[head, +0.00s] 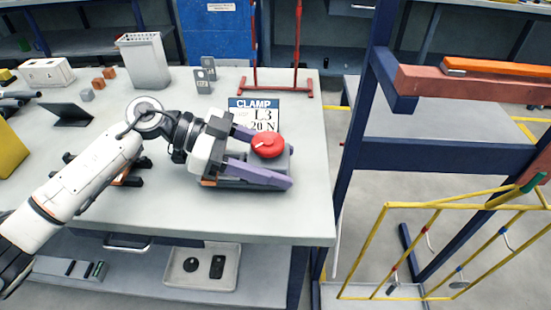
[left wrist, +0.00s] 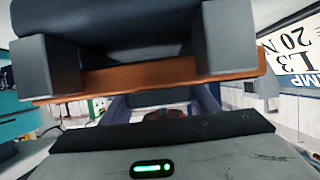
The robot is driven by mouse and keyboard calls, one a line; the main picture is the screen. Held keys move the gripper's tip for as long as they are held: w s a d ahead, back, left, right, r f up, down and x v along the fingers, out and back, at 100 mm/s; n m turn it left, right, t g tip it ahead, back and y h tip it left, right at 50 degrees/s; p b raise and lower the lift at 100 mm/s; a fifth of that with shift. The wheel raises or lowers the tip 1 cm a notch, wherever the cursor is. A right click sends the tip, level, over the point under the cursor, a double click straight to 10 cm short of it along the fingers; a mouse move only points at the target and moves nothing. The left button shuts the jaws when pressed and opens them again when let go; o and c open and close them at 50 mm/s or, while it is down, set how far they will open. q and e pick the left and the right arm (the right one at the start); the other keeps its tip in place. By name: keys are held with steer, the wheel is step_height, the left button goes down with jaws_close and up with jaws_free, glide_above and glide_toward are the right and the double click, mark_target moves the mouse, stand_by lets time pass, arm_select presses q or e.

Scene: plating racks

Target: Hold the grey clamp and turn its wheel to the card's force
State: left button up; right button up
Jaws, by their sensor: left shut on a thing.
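The grey clamp (head: 240,187) lies on the table near its right front part, with a round red wheel (head: 268,145) on top. A white mark shows on the wheel. My left gripper (head: 262,161) reaches in from the left. Its two purple fingers lie along the clamp's far and near sides, shut on it and hiding much of its body. The card (head: 262,114) stands just behind and reads CLAMP, L3, 20 N. It also shows upside down in the left wrist view (left wrist: 297,45). My right gripper is not seen.
A red stand (head: 290,94) is behind the card. Grey blocks (head: 204,75), a bin (head: 143,62) and small cubes (head: 98,84) stand farther left. A blue frame with a yellow rack (head: 380,215) rises right of the table. The front right tabletop is clear.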

arm_select(q)
steer(key=shift+f, duration=0.4)
stand_by(0.7)
steer(key=o, duration=1.5)
steer(key=shift+f, duration=0.15)
steer(key=shift+o, duration=0.2)
steer(key=c, duration=1.5)
steer(key=shift+c, duration=0.2)
